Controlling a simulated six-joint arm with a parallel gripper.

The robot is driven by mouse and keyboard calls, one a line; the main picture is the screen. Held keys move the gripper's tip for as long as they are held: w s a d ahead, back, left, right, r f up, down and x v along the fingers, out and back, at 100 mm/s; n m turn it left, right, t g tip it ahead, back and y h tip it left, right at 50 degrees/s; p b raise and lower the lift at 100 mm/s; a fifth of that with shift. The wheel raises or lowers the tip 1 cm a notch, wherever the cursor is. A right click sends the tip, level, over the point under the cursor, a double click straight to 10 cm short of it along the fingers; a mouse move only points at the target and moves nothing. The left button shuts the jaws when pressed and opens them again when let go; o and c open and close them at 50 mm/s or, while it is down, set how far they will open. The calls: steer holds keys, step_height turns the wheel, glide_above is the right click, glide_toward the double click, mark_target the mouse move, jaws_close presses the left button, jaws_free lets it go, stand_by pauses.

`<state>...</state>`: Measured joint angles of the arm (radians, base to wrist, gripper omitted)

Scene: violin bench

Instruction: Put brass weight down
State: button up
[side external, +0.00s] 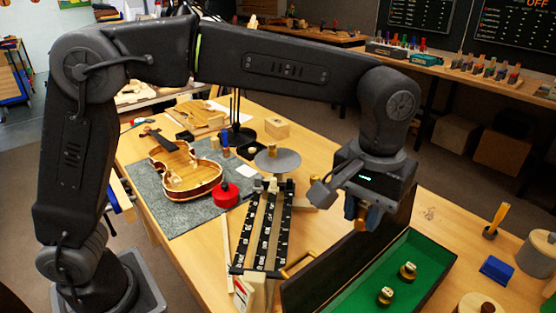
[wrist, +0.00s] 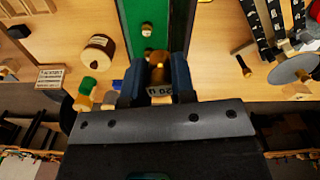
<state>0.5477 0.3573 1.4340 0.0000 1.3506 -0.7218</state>
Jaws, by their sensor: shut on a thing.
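My gripper (side external: 358,212) is shut on a brass weight (side external: 361,223) and holds it in the air, over the edge of the green-lined box (side external: 432,262). In the wrist view the held brass weight (wrist: 158,74) sits between the two blue-grey fingertips, with a printed label facing the camera; part of it is hidden by the fingers. Two other brass weights (side external: 408,270) (side external: 386,295) stand on the green floor of the box. One of these also shows in the wrist view (wrist: 147,29).
The dark open lid (side external: 345,262) rises along the box's left side. A black rack with scale markings (side external: 264,230) and a grey round plate (side external: 278,161) are to the left. A violin body (side external: 190,172) lies on a grey mat. A blue block (side external: 496,269) lies to the right.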

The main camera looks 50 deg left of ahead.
steer(key=w+a+n, duration=0.5)
steer(key=w+a, duration=0.1)
steer(key=a, duration=0.6)
steer(key=w+a+n, duration=0.4)
steer(key=w+a, duration=0.2)
steer(key=a, duration=0.7)
steer(key=s+a+n, duration=0.2)
steer(key=a+n, duration=0.5)
steer(key=a, duration=1.6)
glide_above(284, 163)
steer(key=f, duration=1.1)
steer(key=shift+s+a+f, duration=0.1)
steer(key=shift+a+f, duration=0.15)
steer(key=shift+f, duration=0.15)
steer(key=shift+d+f, duration=0.2)
steer(key=shift+f, duration=1.95)
steer(key=shift+f, duration=0.15)
